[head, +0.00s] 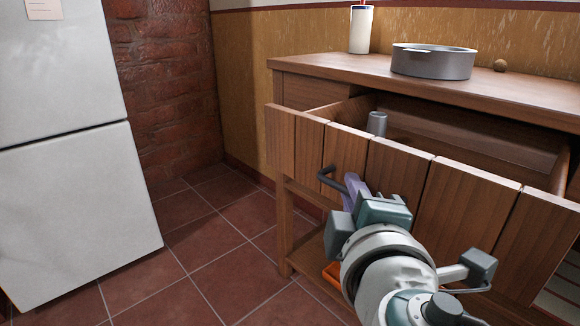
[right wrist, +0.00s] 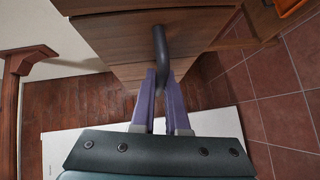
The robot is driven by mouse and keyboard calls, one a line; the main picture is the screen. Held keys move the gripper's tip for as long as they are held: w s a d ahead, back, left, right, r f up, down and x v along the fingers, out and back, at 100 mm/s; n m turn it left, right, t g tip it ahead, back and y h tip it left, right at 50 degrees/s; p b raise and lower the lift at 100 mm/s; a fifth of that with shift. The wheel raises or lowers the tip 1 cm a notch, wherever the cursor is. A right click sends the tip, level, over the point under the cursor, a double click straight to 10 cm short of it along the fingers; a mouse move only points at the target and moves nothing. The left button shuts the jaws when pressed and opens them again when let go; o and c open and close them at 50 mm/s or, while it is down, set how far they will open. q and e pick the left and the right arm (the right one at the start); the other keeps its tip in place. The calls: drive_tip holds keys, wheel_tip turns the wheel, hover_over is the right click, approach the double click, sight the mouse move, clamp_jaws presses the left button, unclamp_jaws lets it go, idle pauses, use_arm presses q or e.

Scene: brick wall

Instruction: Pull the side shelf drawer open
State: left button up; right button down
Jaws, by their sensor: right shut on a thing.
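The side shelf drawer (head: 399,180) has a plank front and is pulled out from the wooden side shelf (head: 330,70) in the head view. Its inside shows, with a grey cylinder (head: 377,122) in it. The dark curved handle (head: 330,176) is on the left part of the drawer front. My right gripper (head: 350,185) is at this handle. In the right wrist view, the purple fingers of my right gripper (right wrist: 161,75) are closed around the end of the handle (right wrist: 161,45). My left gripper is not in view.
A white fridge (head: 75,190) is at the left. Tiled floor (head: 215,240) between them is clear. An orange object (head: 333,273) is low under the drawer.

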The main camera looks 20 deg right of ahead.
drive_tip(key=shift+s+a, duration=0.35)
drive_tip(key=shift+a, duration=0.5)
drive_tip(key=c, duration=1.2)
unclamp_jaws()
drive_tip(key=v, duration=1)
drive_tip(key=shift+r+p, duration=0.1)
drive_tip(key=shift+p, duration=0.2)
